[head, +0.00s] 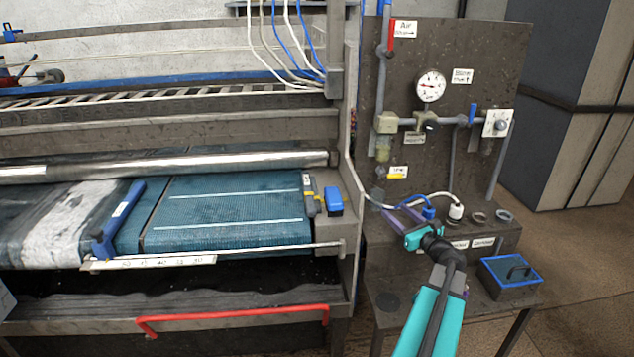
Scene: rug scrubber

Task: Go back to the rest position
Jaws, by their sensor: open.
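My gripper (400,220) is at the end of my teal arm, in front of the lower part of the upright panel and over the near side of the bench. It points away from me to the upper left. Its jaws are open, though the fingertips are small and hard to separate from the fittings behind. I see nothing clearly held.
The rug machine (230,215) with its red bar (235,318) stands left. The panel (440,60) carries a gauge (431,86) and valves. A white connector (456,211) and round sockets (479,217) are behind. A blue-rimmed box (511,276) is right of my arm.

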